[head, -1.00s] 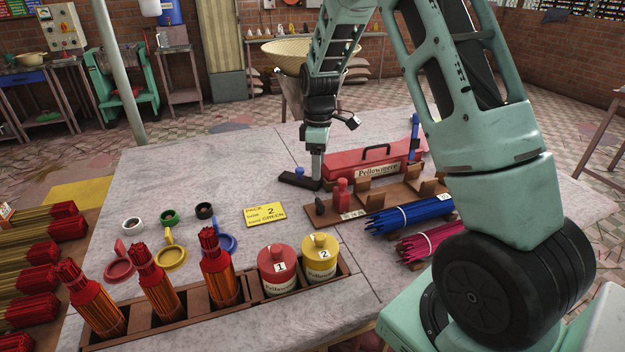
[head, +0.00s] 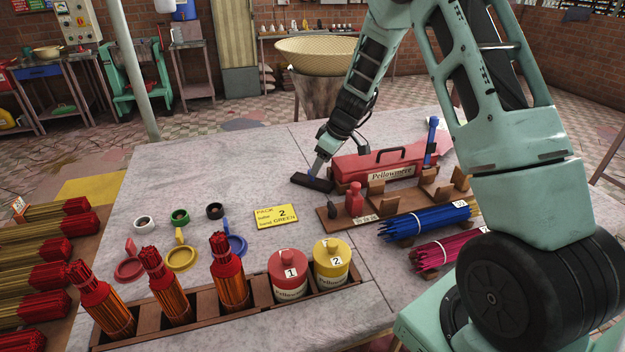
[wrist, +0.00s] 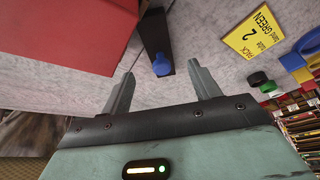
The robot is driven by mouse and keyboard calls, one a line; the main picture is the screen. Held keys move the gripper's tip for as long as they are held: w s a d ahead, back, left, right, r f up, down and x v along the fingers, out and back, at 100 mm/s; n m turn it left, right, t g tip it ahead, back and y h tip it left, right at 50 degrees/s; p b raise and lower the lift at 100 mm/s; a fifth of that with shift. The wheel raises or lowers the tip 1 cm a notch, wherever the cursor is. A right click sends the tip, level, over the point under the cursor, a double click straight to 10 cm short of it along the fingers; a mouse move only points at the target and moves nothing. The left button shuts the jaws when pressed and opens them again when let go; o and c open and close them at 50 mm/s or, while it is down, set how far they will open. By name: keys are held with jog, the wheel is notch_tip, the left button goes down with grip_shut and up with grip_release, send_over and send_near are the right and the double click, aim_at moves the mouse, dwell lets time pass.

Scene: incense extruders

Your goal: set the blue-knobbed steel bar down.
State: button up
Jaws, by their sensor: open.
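The steel bar, a dark flat bar (head: 304,180) in the head view, lies on the marble table left of the red toolbox. In the wrist view the dark bar (wrist: 154,30) lies on the table with its blue knob (wrist: 162,65) towards me. My gripper (wrist: 160,70) is open, and its two fingertips appear on either side of the knob in that view, with nothing gripped. In the head view my gripper (head: 317,170) leans in over the bar and hides part of it. The exact gap between fingers and knob cannot be told.
The red toolbox (head: 350,168) stands close on the right. A wooden rack (head: 338,215) with a red bottle (head: 354,200) is in front of it. The yellow card (head: 276,216) lies front left. Bare marble (head: 220,165) is free to the left.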

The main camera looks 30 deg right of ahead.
aim_at(312, 177)
jog(key=shift+p+x, duration=0.95)
jog(key=shift+x, duration=2.3)
jog(key=shift+c, duration=0.3)
grip_shut()
